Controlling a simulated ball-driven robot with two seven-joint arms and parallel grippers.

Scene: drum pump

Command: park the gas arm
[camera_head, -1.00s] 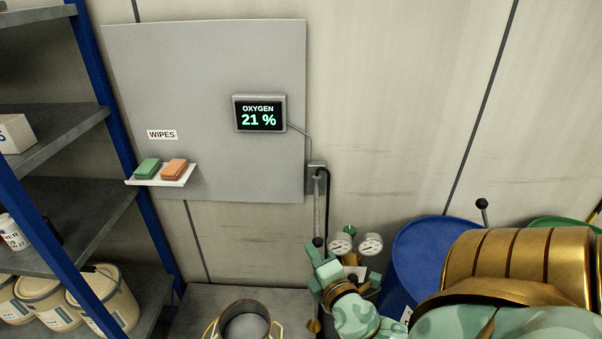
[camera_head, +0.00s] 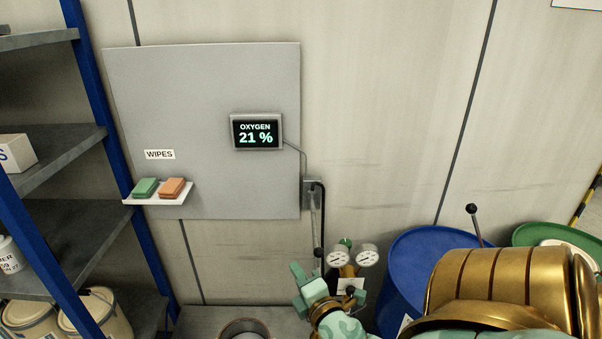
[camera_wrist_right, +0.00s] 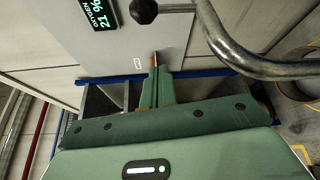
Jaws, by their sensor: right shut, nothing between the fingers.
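The gas arm (camera_head: 314,222) is a thin metal tube with a black hose, hanging down from a wall bracket beside the grey panel. A black ball knob (camera_head: 318,252) sits on it. My right gripper (camera_head: 301,281), mint green, is just below and left of the knob, and hides the arm's lower end. In the right wrist view a bent metal tube (camera_wrist_right: 240,55) and a black ball knob (camera_wrist_right: 144,10) pass close to my right gripper (camera_wrist_right: 155,62). Its fingers are together and hold nothing. I cannot tell whether it touches the tube. My left gripper is out of view.
An oxygen display (camera_head: 256,132) reads 21 %. A wipes shelf (camera_head: 135,201) is on the panel. A blue-framed rack (camera_head: 146,240) is at left. An open pot (camera_head: 243,328) stands below.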

